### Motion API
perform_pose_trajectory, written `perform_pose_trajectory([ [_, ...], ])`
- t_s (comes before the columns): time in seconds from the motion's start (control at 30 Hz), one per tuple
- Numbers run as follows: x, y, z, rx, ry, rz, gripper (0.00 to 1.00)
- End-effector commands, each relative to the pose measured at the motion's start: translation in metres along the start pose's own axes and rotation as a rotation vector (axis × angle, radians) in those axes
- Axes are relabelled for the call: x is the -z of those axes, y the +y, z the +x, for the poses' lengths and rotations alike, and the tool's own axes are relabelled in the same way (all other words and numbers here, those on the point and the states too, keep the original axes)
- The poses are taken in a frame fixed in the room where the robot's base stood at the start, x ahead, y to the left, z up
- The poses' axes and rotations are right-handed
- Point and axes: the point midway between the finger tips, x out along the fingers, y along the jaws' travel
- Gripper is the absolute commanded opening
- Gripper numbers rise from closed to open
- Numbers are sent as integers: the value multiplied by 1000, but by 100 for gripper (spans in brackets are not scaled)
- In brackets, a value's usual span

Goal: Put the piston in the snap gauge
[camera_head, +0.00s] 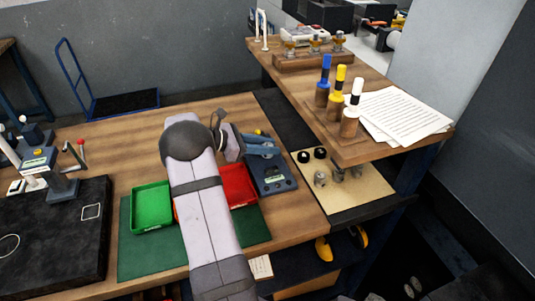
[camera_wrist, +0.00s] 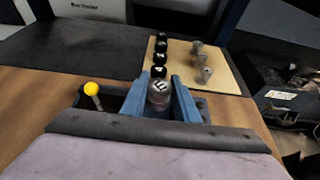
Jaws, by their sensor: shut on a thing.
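My gripper (camera_wrist: 160,82) has blue fingers that are shut on a grey, round-topped piston (camera_wrist: 159,94) with dark marks on its end. In the head view my gripper (camera_head: 264,147) is over the back part of the snap gauge, a dark blue unit with a small display (camera_head: 276,179) and a yellow knob (camera_head: 259,132). The knob also shows in the wrist view (camera_wrist: 92,89), left of the fingers. Parts of the gauge body show on both sides of the fingers. The fingers hide its measuring spot, so I cannot tell whether the piston touches it. The held piston is not clear in the head view.
A tan board (camera_head: 365,192) to the right holds grey pistons (camera_head: 320,178) and black round pieces (camera_head: 303,157). A green tray (camera_head: 152,206) and a red tray (camera_head: 239,184) lie left of the gauge. A raised wooden shelf (camera_head: 375,151) with coloured-handled plugs stands behind the board.

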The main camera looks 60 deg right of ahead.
Motion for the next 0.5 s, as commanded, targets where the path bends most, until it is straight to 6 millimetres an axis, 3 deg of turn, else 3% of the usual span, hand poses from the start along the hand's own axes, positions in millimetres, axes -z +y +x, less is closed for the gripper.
perform_pose_trajectory([
  [0.27,8,0,3,0,-1,-2,3],
  [0.5,32,0,13,-1,-1,-2,3],
])
